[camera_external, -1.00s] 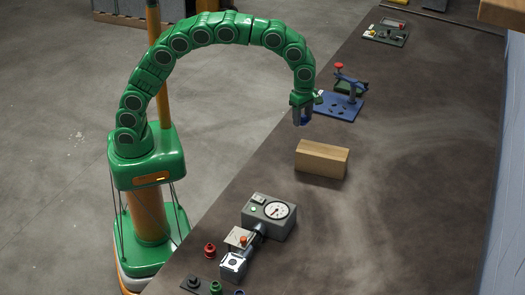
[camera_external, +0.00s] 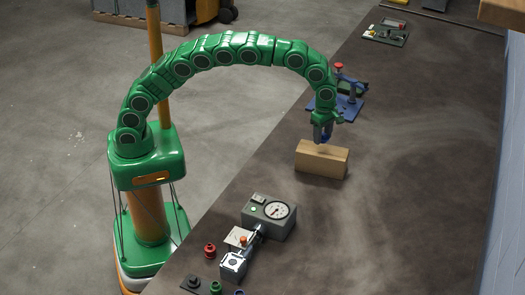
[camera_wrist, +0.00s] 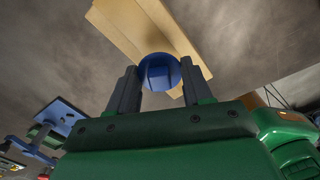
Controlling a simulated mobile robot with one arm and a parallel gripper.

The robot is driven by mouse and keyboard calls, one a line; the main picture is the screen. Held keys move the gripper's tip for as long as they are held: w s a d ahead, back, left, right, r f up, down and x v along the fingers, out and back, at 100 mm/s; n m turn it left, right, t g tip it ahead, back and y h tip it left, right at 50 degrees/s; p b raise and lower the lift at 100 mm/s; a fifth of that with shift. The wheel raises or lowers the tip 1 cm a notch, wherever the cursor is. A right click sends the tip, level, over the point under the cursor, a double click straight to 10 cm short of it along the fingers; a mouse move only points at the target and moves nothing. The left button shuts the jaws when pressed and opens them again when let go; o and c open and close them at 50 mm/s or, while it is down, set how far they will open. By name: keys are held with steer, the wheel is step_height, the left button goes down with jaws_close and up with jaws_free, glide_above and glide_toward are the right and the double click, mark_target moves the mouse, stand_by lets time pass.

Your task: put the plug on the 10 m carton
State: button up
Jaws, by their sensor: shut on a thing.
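My gripper (camera_external: 322,138) is shut on a blue round plug (camera_wrist: 160,73), which sits between its two fingers in the wrist view. In the outside view the plug is small and mostly hidden by the fingers. A plain tan box-shaped block (camera_external: 322,160), perhaps the carton, stands on the bench under my gripper. No 10 m marking can be read on it. The block also shows in the wrist view (camera_wrist: 135,30), beyond the plug. The fingertips are close over its top in the outside view; I cannot tell whether the plug touches it.
A blue fixture (camera_external: 347,104) with a red knob stands behind the block. A grey gauge box (camera_external: 270,216) with a clamp device (camera_external: 233,263) is nearer the camera, beside a red plug (camera_external: 210,250) and a green one (camera_external: 215,287). The bench right of the block is clear.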

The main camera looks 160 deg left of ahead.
mark_target(323, 142)
steer(key=shift+w+a+f, duration=0.15)
steer(key=shift+a+f, duration=0.1)
steer(key=shift+f, duration=1.55)
steer(key=shift+f, duration=0.15)
steer(key=o, duration=1)
step_height(323, 142, up, 12)
steer(key=shift+d+r, duration=0.1)
steer(key=shift+r, duration=0.05)
